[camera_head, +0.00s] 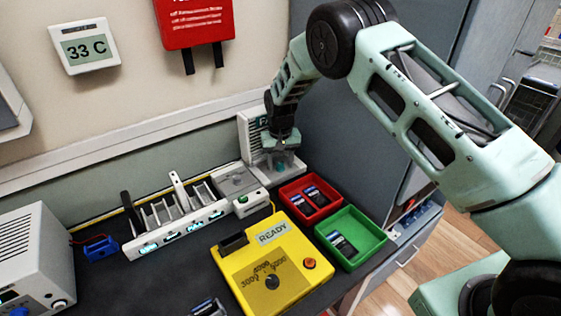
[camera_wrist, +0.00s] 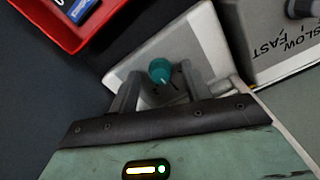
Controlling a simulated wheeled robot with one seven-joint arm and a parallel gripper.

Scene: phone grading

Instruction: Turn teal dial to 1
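The teal dial (camera_wrist: 160,71) is a small round knob with a light pointer mark, on a pale grey panel (camera_wrist: 205,42). Small markings show beside it, partly hidden and too small to read surely. My gripper (camera_wrist: 160,84) is open, with one finger on each side of the dial and a gap visible around it. In the head view my gripper (camera_head: 283,143) is at the white unit (camera_head: 252,128) by the back wall, where a bit of teal (camera_head: 281,166) shows below it.
A red tray (camera_head: 329,210) and a green tray (camera_head: 377,250), both holding phones, lie in front. A yellow box (camera_head: 235,277) reads READY. A rack (camera_head: 143,247) with several slots stands left. A panel marked SLOW and FAST (camera_wrist: 285,50) is close beside the gripper.

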